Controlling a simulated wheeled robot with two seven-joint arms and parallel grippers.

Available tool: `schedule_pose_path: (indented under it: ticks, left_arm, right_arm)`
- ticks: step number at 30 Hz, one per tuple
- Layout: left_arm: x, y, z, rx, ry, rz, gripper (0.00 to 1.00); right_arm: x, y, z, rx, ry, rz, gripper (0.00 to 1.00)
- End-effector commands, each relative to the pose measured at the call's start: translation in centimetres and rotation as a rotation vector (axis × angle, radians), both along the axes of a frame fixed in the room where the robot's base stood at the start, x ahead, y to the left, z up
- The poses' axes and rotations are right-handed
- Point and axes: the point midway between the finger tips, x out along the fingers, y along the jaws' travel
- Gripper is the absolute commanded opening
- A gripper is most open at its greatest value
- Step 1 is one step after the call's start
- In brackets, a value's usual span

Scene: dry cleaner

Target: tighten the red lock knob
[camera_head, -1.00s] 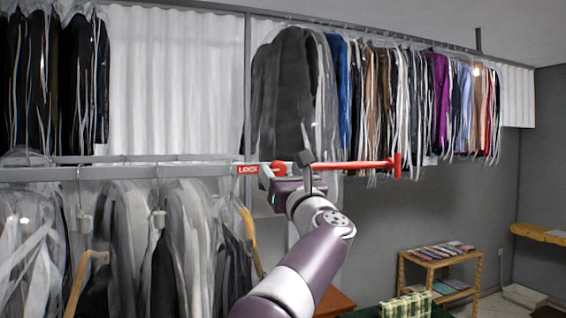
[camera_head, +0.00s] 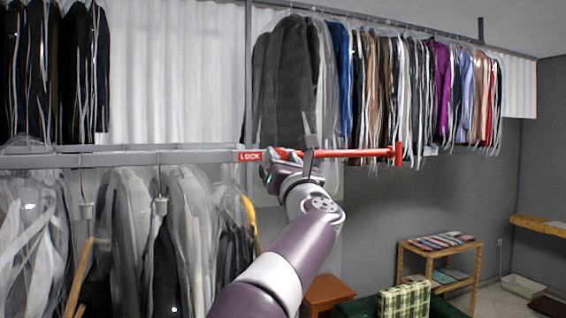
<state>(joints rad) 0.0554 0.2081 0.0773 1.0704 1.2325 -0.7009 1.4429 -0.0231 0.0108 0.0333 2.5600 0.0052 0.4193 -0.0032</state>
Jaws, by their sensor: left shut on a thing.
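The red lock knob (camera_head: 287,153) is at the end of the grey rail, just right of the red LOCK label (camera_head: 250,156). My left gripper (camera_head: 284,158) is shut on the knob; its fingers and hand hide much of it. A red bar (camera_head: 355,154) runs right from behind the gripper and ends in an upright red crosspiece (camera_head: 398,153). My left arm reaches up from the bottom middle. My right gripper is out of view.
Bagged clothes hang below the grey rail (camera_head: 120,158) at left and on a higher rail behind. A wooden stand (camera_head: 437,251) with folded items is at lower right. Space around the red bar's right end looks clear.

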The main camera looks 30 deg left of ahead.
Motion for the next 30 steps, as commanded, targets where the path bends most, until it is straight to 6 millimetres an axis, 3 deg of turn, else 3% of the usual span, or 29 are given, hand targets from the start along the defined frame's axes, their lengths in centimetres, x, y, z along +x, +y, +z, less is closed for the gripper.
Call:
schedule_pose_path:
  ticks: [14,30]
  left_arm:
    - [-0.3,0.2,0.9,0.294,0.34,0.001,0.1]
    - [-0.4,0.2,1.4,0.623,0.727,0.0,0.1]
  right_arm:
    - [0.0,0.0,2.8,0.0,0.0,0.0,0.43]
    - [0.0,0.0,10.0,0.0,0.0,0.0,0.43]
